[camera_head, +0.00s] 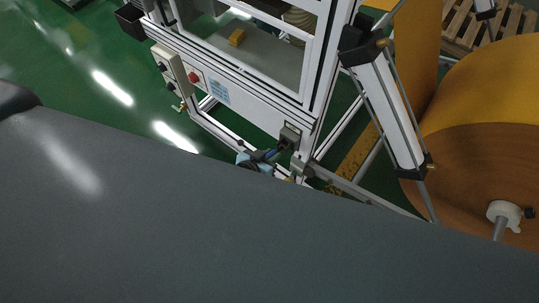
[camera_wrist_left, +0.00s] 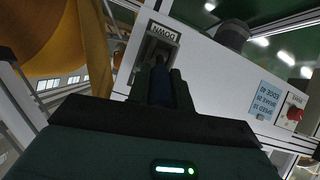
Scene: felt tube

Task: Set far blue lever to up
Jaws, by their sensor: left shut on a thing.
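The blue lever (camera_head: 274,153) comes out of a dark housing (camera_head: 290,136) at the lower corner of the white machine frame. In the left wrist view, the dark blue lever (camera_wrist_left: 159,86) lies between my two dark fingers. My left gripper (camera_head: 265,156) is shut on it, and the fingers in the wrist view (camera_wrist_left: 161,92) sit on either side of the lever. A plate reading DOWN (camera_wrist_left: 163,32), seen upside down, is at the housing's far end. The lever's tip is hidden by the gripper. My right gripper is not in view.
A large orange roll (camera_head: 480,140) stands at the right. A grey surface covers the lower head view. Green floor lies open at the upper left.

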